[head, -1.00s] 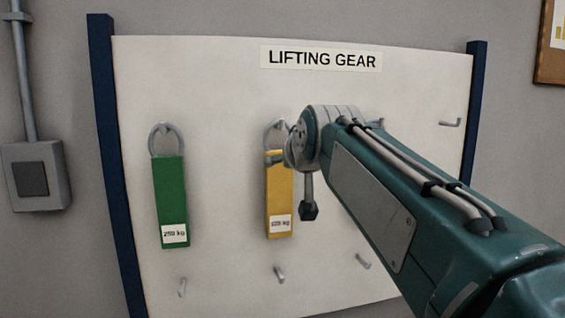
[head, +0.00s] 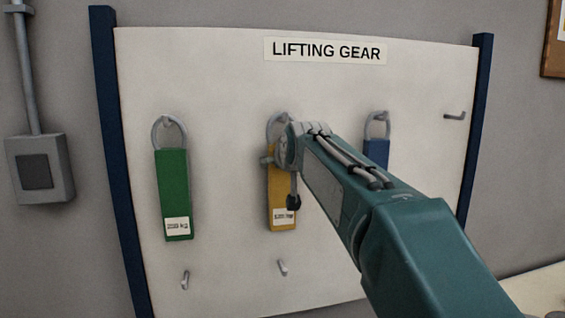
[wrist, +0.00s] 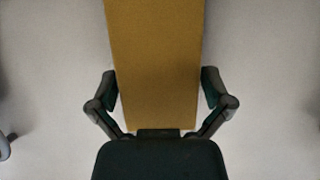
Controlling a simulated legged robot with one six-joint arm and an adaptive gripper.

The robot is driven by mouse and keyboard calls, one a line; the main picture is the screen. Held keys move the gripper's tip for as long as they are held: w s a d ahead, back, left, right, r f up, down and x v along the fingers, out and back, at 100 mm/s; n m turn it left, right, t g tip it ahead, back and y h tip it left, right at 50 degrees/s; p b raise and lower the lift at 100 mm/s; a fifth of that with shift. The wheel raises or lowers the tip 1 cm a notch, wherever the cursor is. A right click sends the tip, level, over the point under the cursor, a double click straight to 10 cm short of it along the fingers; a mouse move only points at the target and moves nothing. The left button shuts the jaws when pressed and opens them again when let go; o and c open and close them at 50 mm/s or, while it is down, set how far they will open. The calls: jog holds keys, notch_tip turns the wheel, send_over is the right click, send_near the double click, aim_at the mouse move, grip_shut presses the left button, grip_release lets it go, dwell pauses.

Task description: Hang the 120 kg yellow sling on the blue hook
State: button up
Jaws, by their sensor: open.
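The yellow sling (head: 276,201) hangs by its grey ring from an upper hook in the middle of the board. Its label is too small to read surely. In the wrist view the yellow sling (wrist: 155,45) fills the middle. My gripper (wrist: 160,88) is open, with one finger at each side edge of the sling; whether they touch it I cannot tell. In the head view my wrist covers part of the sling and its ring. I see no plainly blue hook; the visible hooks look grey, including an empty one at the upper right (head: 455,116).
A green sling (head: 172,190) hangs at the left. A blue sling (head: 377,152) hangs at the right, partly behind my arm. Empty lower hooks show at the left (head: 185,280) and middle (head: 282,267). The white board (head: 225,70) has dark blue posts.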

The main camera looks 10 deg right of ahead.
jog(key=c, duration=1.1)
jog(key=shift+o, duration=0.2)
jog(key=shift+r, duration=0.1)
jog(key=shift+s+r, duration=0.35)
jog(key=shift+r, duration=0.3)
jog(key=shift+s+r, duration=0.3)
jog(key=shift+r, duration=0.3)
jog(key=shift+s, duration=1.75)
jog(key=shift+s, duration=0.15)
